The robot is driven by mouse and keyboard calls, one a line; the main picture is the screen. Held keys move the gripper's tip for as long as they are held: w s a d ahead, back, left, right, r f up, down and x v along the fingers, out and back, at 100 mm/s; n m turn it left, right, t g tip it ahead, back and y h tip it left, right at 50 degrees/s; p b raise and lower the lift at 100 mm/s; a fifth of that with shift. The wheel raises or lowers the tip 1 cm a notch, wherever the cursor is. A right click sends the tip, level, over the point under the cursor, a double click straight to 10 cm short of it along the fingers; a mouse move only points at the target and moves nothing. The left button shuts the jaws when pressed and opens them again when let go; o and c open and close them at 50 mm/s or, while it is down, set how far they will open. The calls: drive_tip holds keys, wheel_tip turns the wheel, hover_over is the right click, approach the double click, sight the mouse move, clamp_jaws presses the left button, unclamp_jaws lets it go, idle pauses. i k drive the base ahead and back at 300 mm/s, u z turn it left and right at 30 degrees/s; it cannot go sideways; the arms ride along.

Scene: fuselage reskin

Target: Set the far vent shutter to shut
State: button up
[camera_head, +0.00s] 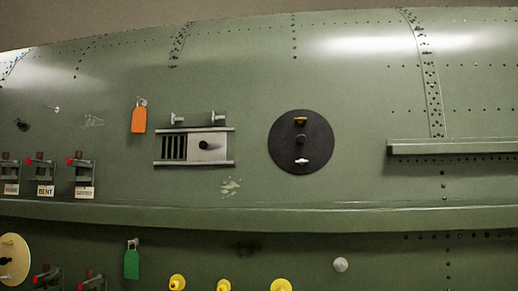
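One vent shutter is in view, on the green fuselage skin left of centre. Its sliding metal plate (208,147) with a dark round knob covers the right part of the frame. Dark vertical slots (173,148) show uncovered at the left part. Whether this is the far shutter I cannot tell, as no other vent shows. My gripper is not in view.
A black round disc (287,155) with small fittings is right of the vent. An orange tag (139,119) hangs left of it. Labelled red-tipped clamps (84,166) are at far left. A long ledge (330,217) runs below; a shorter rail (455,147) is at right.

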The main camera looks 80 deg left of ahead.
sight(209, 146)
drive_tip(key=u, duration=3.1)
